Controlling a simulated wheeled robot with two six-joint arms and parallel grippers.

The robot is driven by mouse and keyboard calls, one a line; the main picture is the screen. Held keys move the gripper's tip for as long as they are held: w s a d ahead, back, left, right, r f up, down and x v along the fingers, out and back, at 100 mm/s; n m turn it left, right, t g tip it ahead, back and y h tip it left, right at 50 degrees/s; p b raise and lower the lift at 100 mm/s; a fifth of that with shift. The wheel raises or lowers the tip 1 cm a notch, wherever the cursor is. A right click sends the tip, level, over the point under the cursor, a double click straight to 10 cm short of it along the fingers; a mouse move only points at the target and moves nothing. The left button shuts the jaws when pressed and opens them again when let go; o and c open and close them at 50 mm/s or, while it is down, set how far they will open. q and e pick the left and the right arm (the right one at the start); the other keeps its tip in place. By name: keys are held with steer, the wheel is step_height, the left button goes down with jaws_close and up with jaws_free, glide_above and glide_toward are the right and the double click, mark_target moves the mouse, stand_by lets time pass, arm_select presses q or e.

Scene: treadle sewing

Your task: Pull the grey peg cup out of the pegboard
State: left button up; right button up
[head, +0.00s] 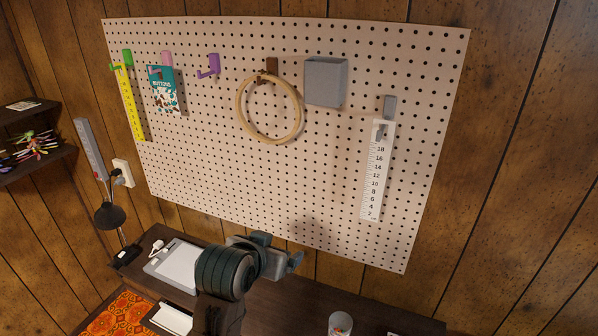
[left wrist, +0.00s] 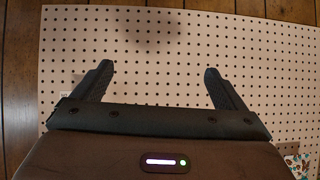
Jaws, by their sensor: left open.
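The grey peg cup (head: 326,83) is a square box on the upper right part of the pegboard (head: 215,130), between the wooden embroidery hoop (head: 268,108) and the white ruler (head: 375,175). My left gripper (head: 279,250) is low in front of the board's bottom edge, well below the cup and a little to its left in the head view. In the left wrist view my left gripper (left wrist: 158,70) is open and empty, with bare pegboard (left wrist: 190,45) beyond its fingers. I cannot make out the cup in that view. My right gripper is not in view.
A yellow ruler (head: 132,100), a buttons packet (head: 165,92) and a purple peg hook (head: 208,67) hang at the board's left. Below are a dark table (head: 290,305), a tablet-like tray (head: 175,265), a lamp (head: 110,215) and a glass (head: 340,324). The board's lower middle is clear.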

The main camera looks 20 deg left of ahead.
arm_select(q)
steer(key=w+d+r+t, duration=0.1)
steer(key=w+r+t, duration=0.15)
steer(key=r, duration=0.55)
steer(key=w+d+r+t, duration=0.1)
steer(key=w+r, duration=0.3)
steer(key=r, duration=0.4)
steer(key=t+h, duration=0.1)
steer(key=t, duration=0.3)
glide_toward(321, 75)
steer(key=w+p, duration=0.1)
steer(key=w, duration=0.2)
steer(key=w+p, duration=0.2)
steer(key=w, duration=0.2)
steer(key=w+p, duration=0.1)
steer(key=w, duration=0.2)
steer(key=shift+w+d+r, duration=0.1)
steer(key=shift+w+r, duration=0.1)
steer(key=shift+r, duration=0.15)
steer(key=shift+w+f+p, duration=0.1)
steer(key=shift+w+p, duration=0.25)
steer(key=shift+w, duration=0.1)
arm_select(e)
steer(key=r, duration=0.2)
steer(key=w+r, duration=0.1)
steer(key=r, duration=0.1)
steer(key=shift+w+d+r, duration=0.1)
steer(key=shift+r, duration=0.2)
arm_select(q)
steer(key=c, duration=1.5)
